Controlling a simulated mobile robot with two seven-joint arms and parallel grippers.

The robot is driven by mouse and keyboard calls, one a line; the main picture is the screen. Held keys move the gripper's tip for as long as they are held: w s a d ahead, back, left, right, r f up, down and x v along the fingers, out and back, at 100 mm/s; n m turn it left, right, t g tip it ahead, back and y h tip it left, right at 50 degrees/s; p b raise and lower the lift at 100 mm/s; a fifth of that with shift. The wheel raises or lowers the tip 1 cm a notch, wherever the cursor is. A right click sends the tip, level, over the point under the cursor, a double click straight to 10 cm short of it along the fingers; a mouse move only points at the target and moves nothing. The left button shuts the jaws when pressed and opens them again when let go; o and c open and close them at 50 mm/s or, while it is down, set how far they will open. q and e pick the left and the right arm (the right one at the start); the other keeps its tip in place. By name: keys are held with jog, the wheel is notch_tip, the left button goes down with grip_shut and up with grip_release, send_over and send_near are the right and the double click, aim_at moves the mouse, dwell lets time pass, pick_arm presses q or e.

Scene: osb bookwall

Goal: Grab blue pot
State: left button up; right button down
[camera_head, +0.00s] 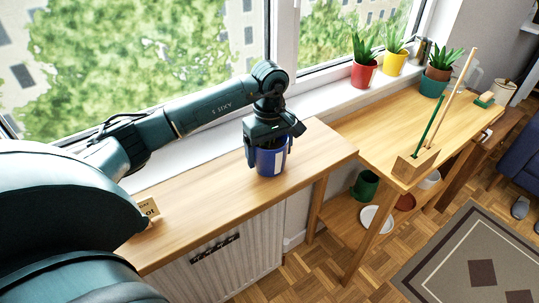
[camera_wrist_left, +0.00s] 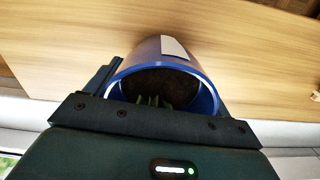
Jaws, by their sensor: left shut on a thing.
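The blue pot (camera_head: 271,160) has a white label and is at the wooden shelf above the radiator, under the window. My left gripper (camera_head: 268,146) comes down over it from above and is shut on it. In the left wrist view, the blue pot (camera_wrist_left: 165,72) shows its open rim, dark soil and a few green leaf tips between the fingers of my left gripper (camera_wrist_left: 155,110). I cannot tell whether the pot's base touches the shelf. My right gripper is not in view.
A red pot (camera_head: 364,74), a yellow pot (camera_head: 394,64) and a teal pot (camera_head: 432,87) with plants stand to the right near the window. A wooden holder (camera_head: 415,164) with sticks is on the right table. A small sign (camera_head: 148,208) stands at the shelf's left.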

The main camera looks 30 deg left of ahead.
pick_arm(q)
jog(key=c, duration=0.4)
jog(key=shift+c, duration=0.3)
jog(key=shift+r, duration=0.15)
